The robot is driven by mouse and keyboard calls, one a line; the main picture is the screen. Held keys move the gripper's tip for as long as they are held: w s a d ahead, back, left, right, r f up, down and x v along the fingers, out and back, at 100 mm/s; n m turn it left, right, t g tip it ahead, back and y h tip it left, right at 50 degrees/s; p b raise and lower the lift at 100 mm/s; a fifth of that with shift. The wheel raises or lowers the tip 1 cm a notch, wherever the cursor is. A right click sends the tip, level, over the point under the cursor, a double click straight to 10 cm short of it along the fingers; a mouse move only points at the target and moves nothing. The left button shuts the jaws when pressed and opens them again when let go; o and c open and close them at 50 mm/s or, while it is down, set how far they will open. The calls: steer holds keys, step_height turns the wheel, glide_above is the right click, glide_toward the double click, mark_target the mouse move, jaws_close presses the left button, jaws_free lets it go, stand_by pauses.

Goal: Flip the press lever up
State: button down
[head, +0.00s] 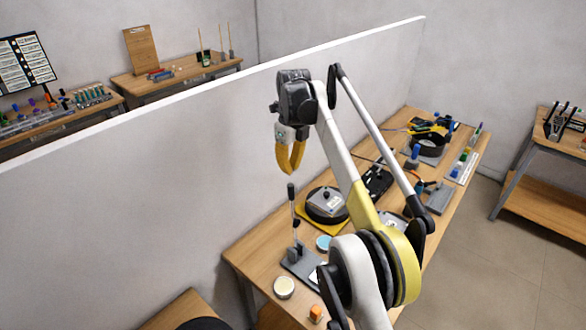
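A press with a grey base (299,263) stands on the near left end of the workbench. Its thin metal lever (292,218) is close to upright and ends in a black knob (291,192). I cannot make out the press mechanism clearly at this size. My gripper (291,172) hangs in the air above and behind the press, pointing down. Its yellow fingers meet at the tips, with nothing seen between them. It appears apart from the lever.
A pale round pad (284,288) and an orange piece (316,314) lie near the front edge. A white partition (190,170) runs behind the workbench. My arm hides part of the bench.

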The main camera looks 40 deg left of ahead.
steer(key=r+p, duration=0.1)
steer(key=p, duration=0.1)
steer(key=shift+w+a+r+p, duration=0.2)
steer(key=shift+a+r+p, duration=0.05)
steer(key=shift+r+p, duration=0.15)
steer(key=p, duration=0.2)
steer(key=shift+a+r+p, duration=0.25)
steer(key=shift+p, duration=0.1)
steer(key=shift+f, duration=0.1)
